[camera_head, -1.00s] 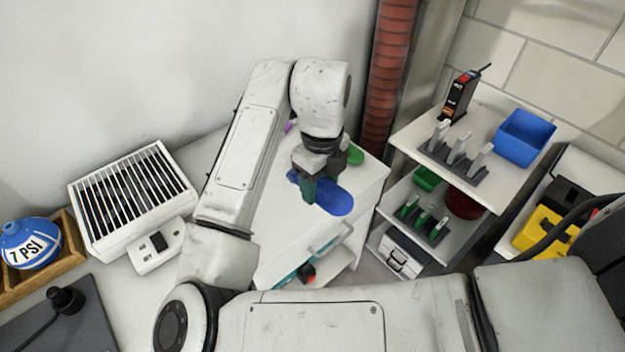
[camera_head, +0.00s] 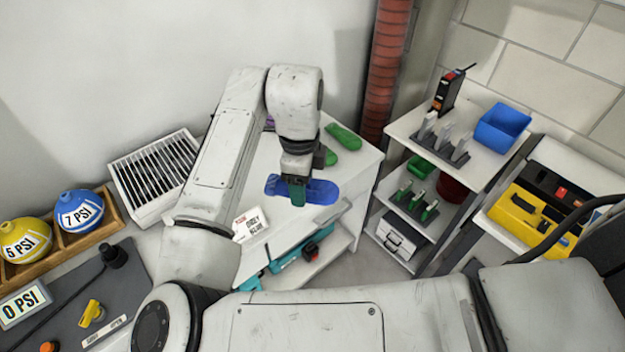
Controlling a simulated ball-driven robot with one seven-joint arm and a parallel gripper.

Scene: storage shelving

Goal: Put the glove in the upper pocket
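A blue, elongated, soft-looking piece (camera_head: 322,190), which I take to be the glove, shows on both sides of my gripper's fingers above the white stand at the centre. My gripper (camera_head: 297,196) points down, with a dark green finger in front of the blue piece. It appears shut on the glove's middle; the far finger is hidden. Whether the glove touches the surface below is hard to tell. No pocket can be made out clearly.
A green piece (camera_head: 343,136) lies on the white stand (camera_head: 362,160). Teal tools sit on its lower shelf. A grey-white shelf unit (camera_head: 405,128) with a blue bin (camera_head: 502,127) stands to the right. A slatted white box (camera_head: 155,178) and labelled balls (camera_head: 80,210) are left.

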